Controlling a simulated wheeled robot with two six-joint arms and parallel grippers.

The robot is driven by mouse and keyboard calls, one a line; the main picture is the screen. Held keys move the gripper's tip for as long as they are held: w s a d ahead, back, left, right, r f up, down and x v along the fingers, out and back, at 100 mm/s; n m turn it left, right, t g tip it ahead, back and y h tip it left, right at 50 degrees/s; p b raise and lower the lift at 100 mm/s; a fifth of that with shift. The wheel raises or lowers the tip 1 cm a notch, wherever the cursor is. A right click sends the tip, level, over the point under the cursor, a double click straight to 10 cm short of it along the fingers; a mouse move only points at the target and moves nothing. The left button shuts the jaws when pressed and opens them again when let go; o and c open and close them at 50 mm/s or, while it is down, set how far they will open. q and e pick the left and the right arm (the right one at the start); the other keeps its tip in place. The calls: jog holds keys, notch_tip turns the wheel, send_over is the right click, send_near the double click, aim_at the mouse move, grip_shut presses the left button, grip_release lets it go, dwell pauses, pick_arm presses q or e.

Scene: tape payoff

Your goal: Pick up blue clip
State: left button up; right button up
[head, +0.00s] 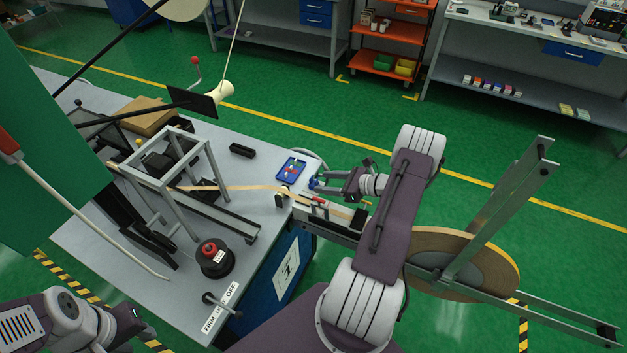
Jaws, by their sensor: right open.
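A small blue piece (313,183), which looks like the blue clip, shows at the right edge of the table by the fingertips of my right gripper (318,185). My right gripper is open and points left, its fingers close around or beside the piece; I cannot tell if they touch it.
A tan tape (240,187) runs across the table to a guide bracket (318,208) beside my right gripper. A large tape roll (490,270) on a metal frame stands at right. A metal frame (175,160), black-red knob (214,256) and black block (242,150) stand on the table.

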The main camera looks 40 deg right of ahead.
aim_at(317, 181)
jog(key=shift+w, duration=0.15)
jog(key=p+x, duration=0.1)
jog(key=x, duration=0.3)
jog(key=shift+w+a+f+p, duration=0.15)
jog(key=shift+w+f+p, duration=0.1)
jog(key=shift+w+p, duration=0.1)
jog(key=shift+w+f, duration=0.1)
jog(key=shift+w, duration=0.05)
grip_shut()
